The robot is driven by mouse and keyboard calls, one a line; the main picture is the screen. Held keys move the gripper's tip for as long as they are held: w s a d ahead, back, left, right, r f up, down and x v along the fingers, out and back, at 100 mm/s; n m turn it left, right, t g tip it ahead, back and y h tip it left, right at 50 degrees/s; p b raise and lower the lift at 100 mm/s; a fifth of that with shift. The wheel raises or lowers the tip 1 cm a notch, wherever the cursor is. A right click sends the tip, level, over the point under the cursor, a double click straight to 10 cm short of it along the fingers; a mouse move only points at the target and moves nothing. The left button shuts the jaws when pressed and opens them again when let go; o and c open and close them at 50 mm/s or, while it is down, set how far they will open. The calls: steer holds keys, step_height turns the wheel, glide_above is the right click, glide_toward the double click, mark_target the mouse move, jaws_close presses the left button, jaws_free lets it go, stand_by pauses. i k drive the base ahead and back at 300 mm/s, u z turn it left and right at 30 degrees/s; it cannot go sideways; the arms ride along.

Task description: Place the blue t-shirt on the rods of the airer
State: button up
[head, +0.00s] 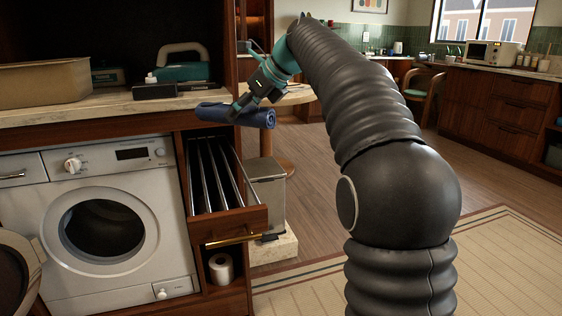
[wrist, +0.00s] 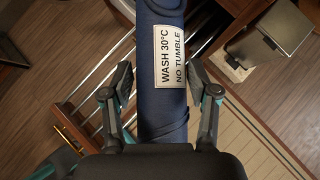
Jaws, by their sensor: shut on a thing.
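The blue t-shirt (head: 236,115) is rolled into a tight bundle and held in the air above the airer. In the wrist view the t-shirt (wrist: 162,50) runs up the middle and carries a white label reading "WASH 30°C NO TUMBLE". My gripper (head: 250,108) is shut on it, and in the wrist view its two fingers (wrist: 160,84) stand on either side of the roll. The airer (head: 220,180) is a pulled-out wooden drawer frame with several metal rods, lying below the t-shirt. Its rods (wrist: 95,80) show under the roll in the wrist view, partly hidden by it.
A washing machine (head: 105,222) stands left of the airer, under a counter (head: 100,122) with a basket (head: 45,84) and a teal iron (head: 182,65). A grey bin (head: 266,190) stands just right of the airer. A toilet roll (head: 221,268) sits below it. The floor further right is open.

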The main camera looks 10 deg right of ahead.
mark_target(215, 170)
steer(key=z, duration=2.85)
steer(key=k, duration=2.05)
steer(key=u, duration=1.3)
steer(key=i, duration=0.45)
